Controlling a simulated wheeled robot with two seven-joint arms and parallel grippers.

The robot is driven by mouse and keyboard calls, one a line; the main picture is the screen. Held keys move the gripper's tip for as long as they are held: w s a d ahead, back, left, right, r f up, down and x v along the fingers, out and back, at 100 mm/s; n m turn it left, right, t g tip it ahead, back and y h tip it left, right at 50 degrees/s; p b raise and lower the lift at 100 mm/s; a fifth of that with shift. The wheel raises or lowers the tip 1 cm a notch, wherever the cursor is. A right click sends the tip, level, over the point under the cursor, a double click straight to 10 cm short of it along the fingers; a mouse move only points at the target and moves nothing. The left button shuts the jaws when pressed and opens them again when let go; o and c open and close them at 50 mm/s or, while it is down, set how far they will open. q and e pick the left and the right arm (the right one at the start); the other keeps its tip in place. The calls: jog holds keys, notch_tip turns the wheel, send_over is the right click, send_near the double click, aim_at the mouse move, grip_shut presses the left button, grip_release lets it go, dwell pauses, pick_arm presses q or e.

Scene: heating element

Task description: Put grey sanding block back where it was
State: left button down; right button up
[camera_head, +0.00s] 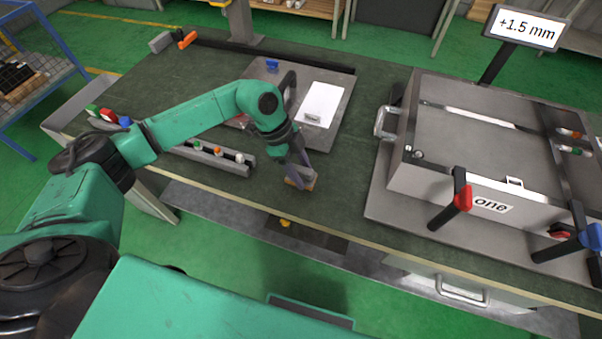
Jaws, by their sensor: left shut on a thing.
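My left gripper (298,172) is shut on a small block, the sanding block (301,184), near the front edge of the workbench. The block looks greyish with a tan part; the fingers cover some of it. It is low over the dark bench top (340,205); I cannot tell whether it touches the surface. My right gripper is not in view.
A grey rack (215,155) with coloured pieces lies left of my gripper. A plate with a white sheet (322,104) lies behind it. A large metal box fixture (465,165) with red and blue handles stands right. A grey block (160,42) and orange piece (187,40) lie back left.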

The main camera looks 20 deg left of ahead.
pick_arm(q)
notch_tip(320, 180, down, 3)
jog(key=shift+r, duration=0.1)
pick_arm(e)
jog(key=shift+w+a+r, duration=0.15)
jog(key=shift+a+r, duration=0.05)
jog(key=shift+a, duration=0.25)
pick_arm(q)
jog(key=shift+c, duration=1.3)
grip_release()
jog(key=shift+f, duration=0.2)
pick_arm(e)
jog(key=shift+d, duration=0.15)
pick_arm(q)
jog(key=shift+r, duration=0.15)
jog(key=shift+a+r, duration=0.2)
jog(key=shift+r, duration=0.15)
jog(key=b+v, duration=0.3)
jog(key=v, duration=0.8)
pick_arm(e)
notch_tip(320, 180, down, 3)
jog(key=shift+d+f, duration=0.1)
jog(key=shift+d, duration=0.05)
